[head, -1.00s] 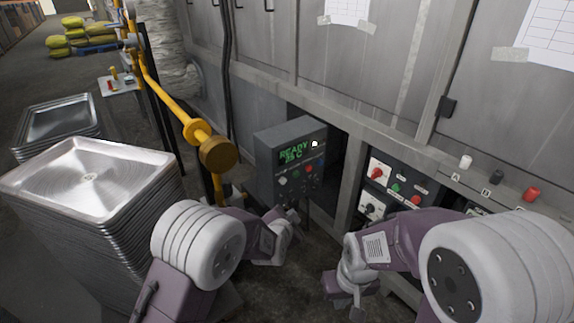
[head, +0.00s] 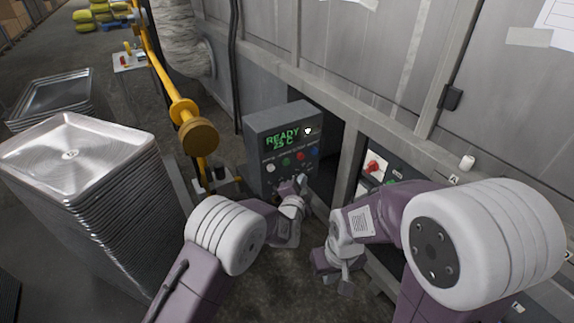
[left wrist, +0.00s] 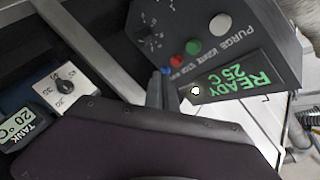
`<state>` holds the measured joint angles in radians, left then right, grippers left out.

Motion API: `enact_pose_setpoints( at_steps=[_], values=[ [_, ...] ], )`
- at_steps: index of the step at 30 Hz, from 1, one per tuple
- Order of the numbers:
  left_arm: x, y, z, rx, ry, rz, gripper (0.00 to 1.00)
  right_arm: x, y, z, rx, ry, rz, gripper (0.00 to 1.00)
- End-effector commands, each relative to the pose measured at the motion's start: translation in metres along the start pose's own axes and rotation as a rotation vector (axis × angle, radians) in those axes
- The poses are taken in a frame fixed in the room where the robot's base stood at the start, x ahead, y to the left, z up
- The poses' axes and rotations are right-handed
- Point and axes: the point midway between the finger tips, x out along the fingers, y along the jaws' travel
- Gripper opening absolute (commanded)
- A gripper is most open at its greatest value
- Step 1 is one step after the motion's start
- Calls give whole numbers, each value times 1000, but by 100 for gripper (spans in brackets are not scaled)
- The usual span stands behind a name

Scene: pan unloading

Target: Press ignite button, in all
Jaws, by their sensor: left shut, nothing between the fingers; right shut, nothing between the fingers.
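The grey control box (head: 258,150) stands in the middle of the head view, its green display (head: 283,138) reading READY 25 C. Below the display is a row of buttons: white, green (head: 286,161), red (head: 300,155) and blue (head: 314,149). In the left wrist view the green button (left wrist: 194,47) sits between the white and red ones, near the IGNITE label. My left gripper (head: 301,182) is shut and empty, just below and in front of the button row. Its fingers (left wrist: 161,90) point toward the panel; contact cannot be told. My right gripper (head: 346,287) is shut, low and to the right.
A tall stack of metal trays (head: 70,155) stands at the left, with a lower stack behind it. A yellow pipe (head: 178,95) runs down left of the box. A lower panel with a red knob (head: 375,166) is partly hidden by my right arm.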

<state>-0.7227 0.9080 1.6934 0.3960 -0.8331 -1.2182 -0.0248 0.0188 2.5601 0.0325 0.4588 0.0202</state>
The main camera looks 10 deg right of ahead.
Motion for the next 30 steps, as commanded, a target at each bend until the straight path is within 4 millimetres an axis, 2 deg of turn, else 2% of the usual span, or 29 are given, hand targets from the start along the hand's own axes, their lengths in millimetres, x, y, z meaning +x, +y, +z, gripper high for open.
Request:
enact_pose_setpoints(
  at_steps=[6, 12, 30],
  values=[
    [23, -15, 19, -1, -2, -3, 0, 12, 0, 1, 0, 0, 0, 0],
    [37, -26, 28, 0, -1, 0, 0, 12, 0, 1, 0, 0, 0, 0],
    [42, -30, 31, 0, 0, 1, 0, 12, 0, 1, 0, 0, 0, 0]
  ],
)
